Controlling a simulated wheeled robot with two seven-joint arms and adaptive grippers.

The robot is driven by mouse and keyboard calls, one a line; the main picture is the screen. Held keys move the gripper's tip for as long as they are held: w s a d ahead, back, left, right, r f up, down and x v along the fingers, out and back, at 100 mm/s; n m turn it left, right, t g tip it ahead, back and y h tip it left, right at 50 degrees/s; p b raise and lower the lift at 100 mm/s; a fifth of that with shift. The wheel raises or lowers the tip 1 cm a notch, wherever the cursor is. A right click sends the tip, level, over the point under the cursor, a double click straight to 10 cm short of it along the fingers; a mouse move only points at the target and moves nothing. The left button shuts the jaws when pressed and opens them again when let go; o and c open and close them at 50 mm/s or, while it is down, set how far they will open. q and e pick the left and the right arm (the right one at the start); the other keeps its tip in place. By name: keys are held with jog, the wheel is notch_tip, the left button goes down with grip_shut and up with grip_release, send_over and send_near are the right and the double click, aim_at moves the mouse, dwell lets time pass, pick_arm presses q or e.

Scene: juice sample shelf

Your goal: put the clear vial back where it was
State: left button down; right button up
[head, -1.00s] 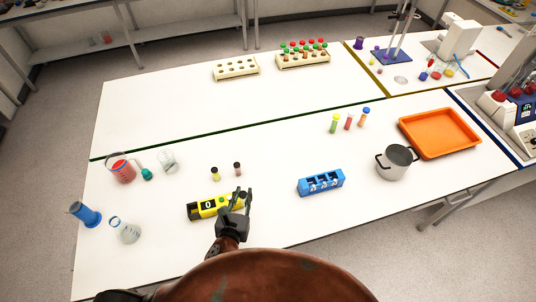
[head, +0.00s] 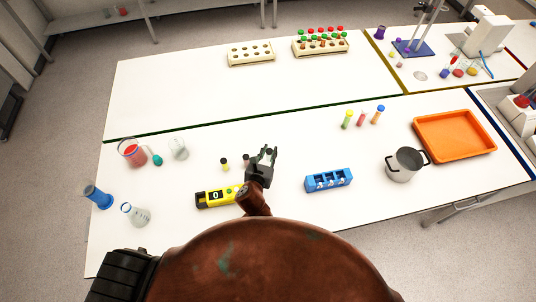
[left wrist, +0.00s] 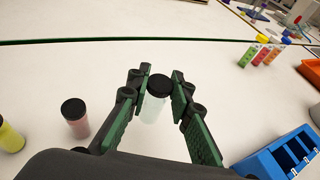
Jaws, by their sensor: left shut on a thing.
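My left gripper (head: 267,153) is over the white bench, just right of the pink vial (head: 245,160). In the left wrist view its fingers (left wrist: 156,88) are shut on the clear vial (left wrist: 152,108), which has a black cap and pale contents. The vial is roughly upright; I cannot tell whether its base touches the bench. In the head view the gripper hides it. The yellow rack (head: 205,200), marked 0, lies just in front of the gripper. The blue rack (head: 328,180) stands to the right. My right gripper is not in view.
A yellow vial (head: 224,164) stands left of the pink one. Several coloured vials (head: 361,119) stand farther back, near an orange tray (head: 455,136) and a pot (head: 402,170). Glassware, including a red beaker (head: 131,153), stands at left.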

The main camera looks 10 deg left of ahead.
aim_at(267, 158)
pick_arm(q)
jog(key=shift+w+a+f, duration=0.15)
jog(key=shift+w+f, duration=0.3)
jog(key=shift+f, duration=0.15)
jog(key=shift+w+a+f, duration=0.15)
jog(key=shift+w+f, duration=0.25)
jog(key=shift+f, duration=0.05)
notch_tip(267, 158, down, 3)
jog(key=shift+w+a+f+b, duration=0.1)
jog(key=shift+b, duration=0.2)
jog(key=shift+f, duration=0.1)
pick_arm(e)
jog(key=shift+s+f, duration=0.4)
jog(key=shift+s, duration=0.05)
pick_arm(q)
jog(key=shift+f, duration=0.15)
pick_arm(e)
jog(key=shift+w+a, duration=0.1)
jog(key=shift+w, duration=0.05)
pick_arm(q)
jog(key=c, duration=1.7)
grip_release()
jog(key=shift+c, duration=0.2)
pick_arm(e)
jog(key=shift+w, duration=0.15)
